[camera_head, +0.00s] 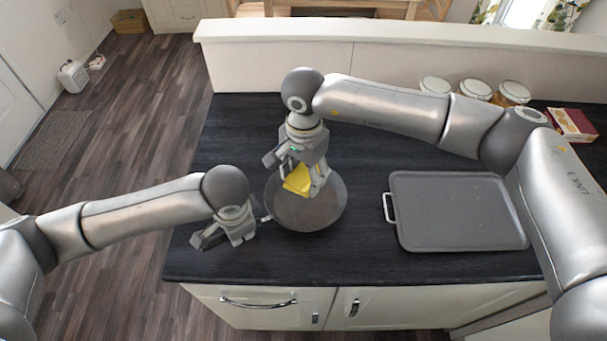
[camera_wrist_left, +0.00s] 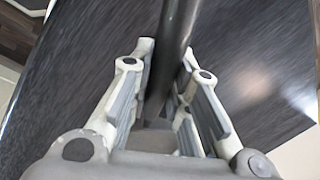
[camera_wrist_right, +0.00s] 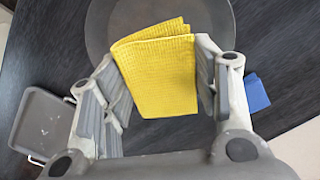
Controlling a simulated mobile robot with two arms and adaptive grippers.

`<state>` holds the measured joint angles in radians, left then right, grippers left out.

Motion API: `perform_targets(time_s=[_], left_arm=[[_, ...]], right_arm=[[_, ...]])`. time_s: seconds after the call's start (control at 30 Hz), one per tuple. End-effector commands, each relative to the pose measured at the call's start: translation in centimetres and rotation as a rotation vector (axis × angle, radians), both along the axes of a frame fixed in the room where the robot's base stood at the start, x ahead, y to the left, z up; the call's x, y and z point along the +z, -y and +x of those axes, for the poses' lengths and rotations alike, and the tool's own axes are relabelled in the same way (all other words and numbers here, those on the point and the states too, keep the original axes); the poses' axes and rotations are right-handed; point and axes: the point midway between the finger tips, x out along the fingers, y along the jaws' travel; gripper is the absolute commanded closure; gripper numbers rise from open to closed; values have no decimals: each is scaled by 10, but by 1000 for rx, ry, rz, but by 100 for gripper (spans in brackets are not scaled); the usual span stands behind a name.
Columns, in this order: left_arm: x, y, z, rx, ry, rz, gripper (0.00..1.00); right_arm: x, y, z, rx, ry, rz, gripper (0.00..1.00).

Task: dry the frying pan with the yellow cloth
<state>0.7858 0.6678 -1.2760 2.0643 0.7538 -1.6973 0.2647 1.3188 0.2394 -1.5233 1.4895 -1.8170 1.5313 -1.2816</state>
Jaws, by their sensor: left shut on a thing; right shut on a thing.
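The dark frying pan (camera_head: 305,212) sits on the black countertop near its left end. My left gripper (camera_head: 226,236) is at the pan's left side, shut on the pan's handle, a dark rod (camera_wrist_left: 178,28) between its fingers in the left wrist view. My right gripper (camera_head: 296,172) is above the pan, shut on the folded yellow cloth (camera_head: 298,181). In the right wrist view the cloth (camera_wrist_right: 160,75) hangs between the fingers and hides part of the pan (camera_wrist_right: 100,25). I cannot tell whether the cloth touches the pan.
A grey tray (camera_head: 460,232) with a light handle lies to the right of the pan. Several jars (camera_head: 475,90) and a red box (camera_head: 572,124) stand at the back right. A small blue thing (camera_wrist_right: 256,92) shows in the right wrist view. A low wall (camera_head: 400,32) runs behind the counter.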

Motion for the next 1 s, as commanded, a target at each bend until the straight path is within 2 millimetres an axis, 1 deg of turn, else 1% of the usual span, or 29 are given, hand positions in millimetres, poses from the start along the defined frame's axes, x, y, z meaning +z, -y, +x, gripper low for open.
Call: perform_targets(time_s=[0.03, 0.43, 0.53, 0.73, 0.77, 0.93, 0.97, 1.0], left_arm=[[0, 0, 0, 0, 1, -1, 100], [0, 0, 0, 0, 1, -1, 100], [0, 0, 0, 0, 1, -1, 100], [0, 0, 0, 0, 1, -1, 100], [0, 0, 0, 0, 1, -1, 81], [0, 0, 0, 0, 0, 0, 60], [0, 0, 0, 0, 0, 0, 57], [0, 0, 0, 0, 0, 0, 57]], right_arm=[[6, 0, 1, 0, 3, 2, 66], [46, 0, 1, 0, 3, 0, 66], [51, 0, 0, 0, 1, 1, 66], [52, 0, 0, 0, 0, 0, 66], [52, 0, 0, 0, 0, 0, 66], [52, 0, 0, 0, 0, 0, 66], [52, 0, 0, 0, 0, 0, 66], [52, 0, 0, 0, 0, 0, 66]])
